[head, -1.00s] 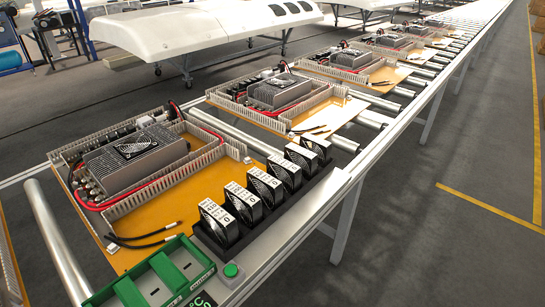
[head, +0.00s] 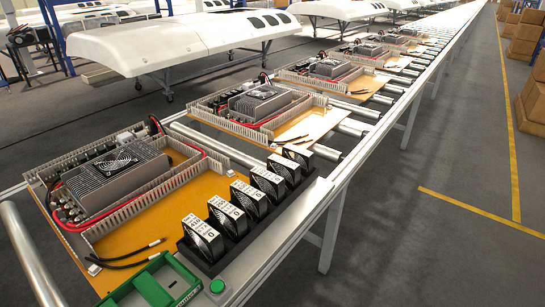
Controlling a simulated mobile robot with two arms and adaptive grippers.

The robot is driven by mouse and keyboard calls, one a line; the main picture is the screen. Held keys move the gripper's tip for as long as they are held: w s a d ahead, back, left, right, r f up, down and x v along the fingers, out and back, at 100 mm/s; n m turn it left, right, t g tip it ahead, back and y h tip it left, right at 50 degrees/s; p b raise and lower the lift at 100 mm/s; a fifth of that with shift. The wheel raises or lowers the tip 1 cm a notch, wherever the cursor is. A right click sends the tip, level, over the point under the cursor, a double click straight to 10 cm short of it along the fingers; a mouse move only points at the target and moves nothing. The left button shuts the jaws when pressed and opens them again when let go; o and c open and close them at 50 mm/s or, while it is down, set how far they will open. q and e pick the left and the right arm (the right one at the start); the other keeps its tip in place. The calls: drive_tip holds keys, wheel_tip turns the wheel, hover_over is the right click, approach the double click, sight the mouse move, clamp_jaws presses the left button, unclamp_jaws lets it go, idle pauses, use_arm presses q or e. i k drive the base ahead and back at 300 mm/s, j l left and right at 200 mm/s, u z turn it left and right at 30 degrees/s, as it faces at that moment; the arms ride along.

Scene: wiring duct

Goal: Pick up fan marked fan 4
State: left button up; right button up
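Several black fans with white label faces stand upright in a row in a black rack (head: 185,254) on the conveyor's right side. The nearest fan (head: 202,237) is at the front left of the row. Others follow behind it, such as one in the middle (head: 249,199) and the farthest (head: 299,157). The markings are too small to read, so I cannot tell which fan is fan 4. Neither of my grippers is in view.
An orange panel (head: 128,235) with a wiring duct, a grey power unit (head: 112,172) and loose black cables lies left of the fans. A green bin (head: 150,290) and green button (head: 217,286) are in front. The aisle floor (head: 400,250) to the right is clear.

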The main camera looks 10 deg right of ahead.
sight(274, 185)
drive_tip(key=i+l+u, duration=0.2)
drive_tip(key=l, duration=0.2)
drive_tip(key=l+u, duration=0.25)
drive_tip(key=i+l+u, duration=0.2)
drive_tip(key=l, duration=0.35)
drive_tip(key=k, duration=0.1)
